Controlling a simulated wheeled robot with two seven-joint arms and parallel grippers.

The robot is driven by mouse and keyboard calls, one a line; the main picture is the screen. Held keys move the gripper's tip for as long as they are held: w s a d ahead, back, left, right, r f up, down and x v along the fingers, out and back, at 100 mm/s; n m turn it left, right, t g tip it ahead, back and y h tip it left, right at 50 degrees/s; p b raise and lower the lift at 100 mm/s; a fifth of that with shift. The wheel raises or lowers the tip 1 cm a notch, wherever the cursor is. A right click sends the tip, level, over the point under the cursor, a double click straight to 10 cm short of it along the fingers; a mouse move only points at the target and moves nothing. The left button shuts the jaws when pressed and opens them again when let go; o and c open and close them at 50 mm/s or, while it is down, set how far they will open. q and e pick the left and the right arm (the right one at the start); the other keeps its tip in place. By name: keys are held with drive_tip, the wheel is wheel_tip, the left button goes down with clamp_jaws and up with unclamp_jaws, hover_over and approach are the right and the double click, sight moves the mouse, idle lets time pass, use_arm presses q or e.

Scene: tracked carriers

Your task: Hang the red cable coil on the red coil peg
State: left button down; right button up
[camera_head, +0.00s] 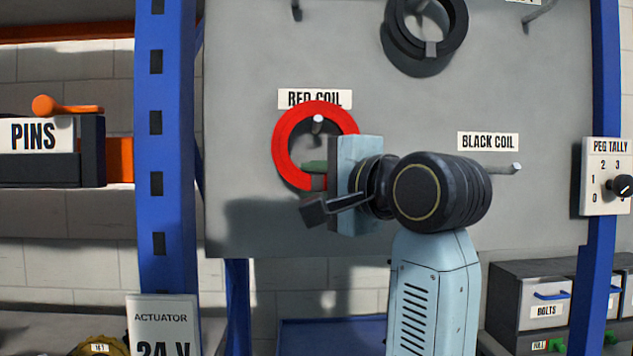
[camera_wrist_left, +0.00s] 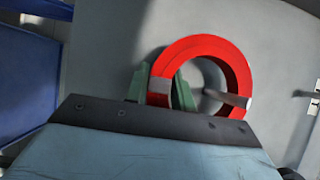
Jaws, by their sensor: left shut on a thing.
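The red cable coil (camera_head: 284,150) is a thick ring in front of the grey pegboard, just below the "RED COIL" label (camera_head: 300,97). My left gripper (camera_head: 316,172) is shut on the coil's lower part, with green fingers; it also shows in the left wrist view (camera_wrist_left: 163,90). The red coil peg (camera_head: 318,121) shows inside the ring, close under its top. In the left wrist view the peg (camera_wrist_left: 226,98) runs through the ring's opening and its tip overlaps the red coil's rim (camera_wrist_left: 240,72). Whether the coil touches the peg is unclear. My right gripper is not in view.
A black coil (camera_head: 402,48) hangs on the board at the top. The black coil peg (camera_head: 505,170) is bare, right of my wrist. Blue posts (camera_head: 165,200) stand on both sides. A peg tally panel (camera_head: 603,190) is on the right post; drawers (camera_head: 520,285) are below right.

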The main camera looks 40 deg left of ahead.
use_arm(q)
drive_tip(key=c, duration=1.1)
unclamp_jaws()
